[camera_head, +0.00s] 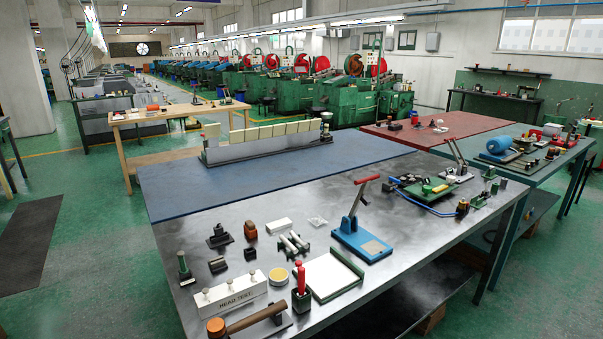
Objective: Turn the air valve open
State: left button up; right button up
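A small fitting with a brass-coloured part, which looks like the air valve (462,207), sits at the right side of the grey metal table (250,205). A blue hose (425,207) runs from it towards a green fixture (428,188) on its left. The valve is too small to tell how its handle is turned. Neither of my grippers is in view.
A blue lever press (360,241) with a red handle stands left of the hose. A hammer (245,322), a white labelled block (228,294) and a white tray (328,276) lie at the table's front. Some bare metal lies front right.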

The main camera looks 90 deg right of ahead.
aim_at(391, 180)
jog(key=u, duration=1.5)
jog(key=k, duration=2.7)
jog(key=z, duration=4.25)
jog(key=i, duration=0.25)
